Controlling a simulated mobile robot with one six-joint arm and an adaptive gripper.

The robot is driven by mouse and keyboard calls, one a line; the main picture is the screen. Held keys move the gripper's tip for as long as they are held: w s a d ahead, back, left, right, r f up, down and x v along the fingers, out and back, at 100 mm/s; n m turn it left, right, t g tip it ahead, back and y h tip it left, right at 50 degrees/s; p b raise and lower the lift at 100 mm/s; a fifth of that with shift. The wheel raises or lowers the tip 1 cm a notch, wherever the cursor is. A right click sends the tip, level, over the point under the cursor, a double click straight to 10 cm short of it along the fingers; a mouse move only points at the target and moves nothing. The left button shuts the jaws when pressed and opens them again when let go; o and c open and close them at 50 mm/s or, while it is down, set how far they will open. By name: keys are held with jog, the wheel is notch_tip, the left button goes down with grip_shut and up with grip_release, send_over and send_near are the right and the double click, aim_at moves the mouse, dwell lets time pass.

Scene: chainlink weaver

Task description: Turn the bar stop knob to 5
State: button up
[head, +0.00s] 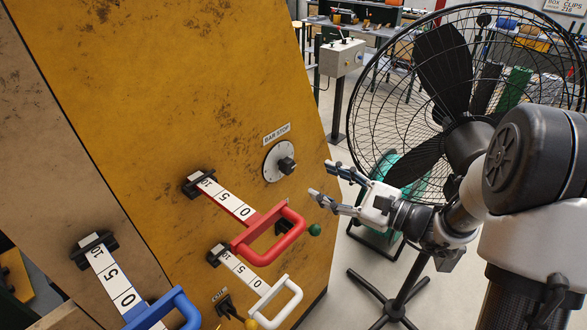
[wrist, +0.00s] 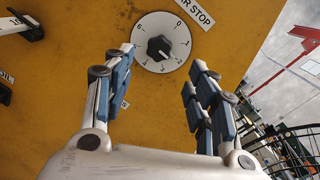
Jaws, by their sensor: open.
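The bar stop knob (head: 287,166) is a black knob on a round white dial (head: 271,163), on the yellow panel under the BAR STOP label (head: 277,133). In the wrist view the knob (wrist: 159,47) sits in the dial's middle with numbers around it. A pale mark shows on the knob's lower right, but I cannot tell exactly which number it points at. My gripper (head: 320,178) is open and empty, to the right of the knob and apart from it. In the wrist view the two fingers (wrist: 160,62) stand apart, below and on either side of the dial.
Red (head: 270,236), white (head: 275,302) and blue (head: 170,312) handles on scaled slides jut from the panels, lower left of my gripper. A large caged black fan (head: 450,60) stands close behind my arm. A grey control box (head: 341,57) on a post stands farther back.

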aim_at(291, 168)
jog(key=x, duration=0.9)
jog(key=shift+w+a, duration=0.2)
jog(key=shift+a, duration=0.15)
jog(key=c, duration=1)
jog(key=shift+c, duration=0.2)
